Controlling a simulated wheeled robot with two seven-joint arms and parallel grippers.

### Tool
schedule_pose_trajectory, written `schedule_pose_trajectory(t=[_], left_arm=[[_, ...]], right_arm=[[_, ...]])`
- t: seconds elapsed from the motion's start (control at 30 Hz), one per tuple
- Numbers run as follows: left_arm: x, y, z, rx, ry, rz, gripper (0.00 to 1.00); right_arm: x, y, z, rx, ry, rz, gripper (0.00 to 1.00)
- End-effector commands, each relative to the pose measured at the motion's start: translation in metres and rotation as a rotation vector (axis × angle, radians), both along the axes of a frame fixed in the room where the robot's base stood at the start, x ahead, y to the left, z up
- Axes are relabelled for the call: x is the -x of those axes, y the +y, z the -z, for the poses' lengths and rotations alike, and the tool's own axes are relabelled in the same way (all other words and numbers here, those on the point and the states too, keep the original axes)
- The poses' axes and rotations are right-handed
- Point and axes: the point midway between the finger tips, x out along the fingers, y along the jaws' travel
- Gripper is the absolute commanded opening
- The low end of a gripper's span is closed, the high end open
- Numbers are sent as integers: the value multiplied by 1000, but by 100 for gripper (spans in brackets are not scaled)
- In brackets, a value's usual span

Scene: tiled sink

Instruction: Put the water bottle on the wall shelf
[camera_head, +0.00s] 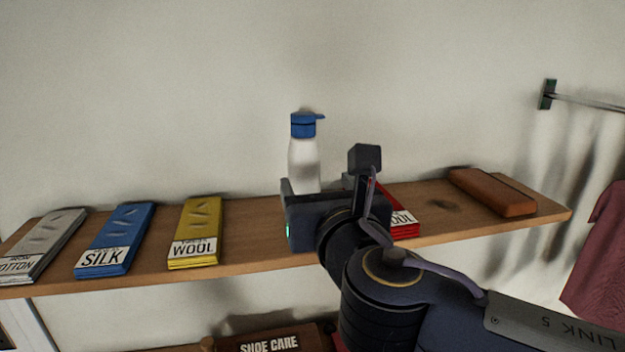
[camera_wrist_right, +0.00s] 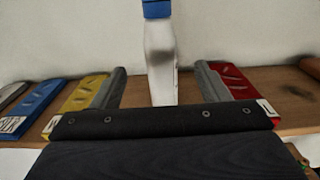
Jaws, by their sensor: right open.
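The water bottle (camera_head: 304,160) is white with a blue cap and stands upright on the wooden wall shelf (camera_head: 255,216), near the back wall. It also shows in the right wrist view (camera_wrist_right: 160,62). My right gripper (camera_head: 322,198) is at the shelf in front of the bottle. In the right wrist view its two fingers are spread, one on each side of the bottle, with a gap on both sides. The bottle's base is hidden behind the gripper body. My left gripper is not in view.
Grey, blue (camera_head: 116,238) and yellow (camera_head: 196,232) packets lie on the shelf to the left. A red packet (camera_head: 405,222) is partly hidden behind my right wrist. A brown block (camera_head: 492,191) lies at the right end. A rail (camera_head: 590,102) and red cloth hang further right.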

Motion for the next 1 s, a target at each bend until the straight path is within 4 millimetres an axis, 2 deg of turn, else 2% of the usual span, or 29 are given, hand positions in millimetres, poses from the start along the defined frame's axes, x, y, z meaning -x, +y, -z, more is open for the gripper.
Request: schedule_pose_trajectory(t=[0.13,0.37,0.47,0.53,0.57,0.6,0.67,0.7,0.77,0.8,0.9,1.0], left_arm=[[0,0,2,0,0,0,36],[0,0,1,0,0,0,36],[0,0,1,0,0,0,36],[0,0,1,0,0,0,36],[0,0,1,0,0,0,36],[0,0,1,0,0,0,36],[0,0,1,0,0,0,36],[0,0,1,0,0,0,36],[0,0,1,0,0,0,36],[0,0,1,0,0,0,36],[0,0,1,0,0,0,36],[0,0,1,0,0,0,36]], right_arm=[[8,-2,1,1,1,1,69],[8,-5,2,-10,10,7,69],[3,-29,19,-114,90,54,69],[0,-63,46,-280,206,133,69],[0,-81,62,-379,268,183,69],[3,-108,86,-537,359,265,69],[17,-149,129,-826,497,423,69],[33,-173,159,-1046,580,547,69],[62,-199,200,-1384,676,746,69],[83,-210,225,-1609,718,884,69],[133,-217,270,-2138,752,1214,69],[168,-207,296,-2568,710,1488,69]])
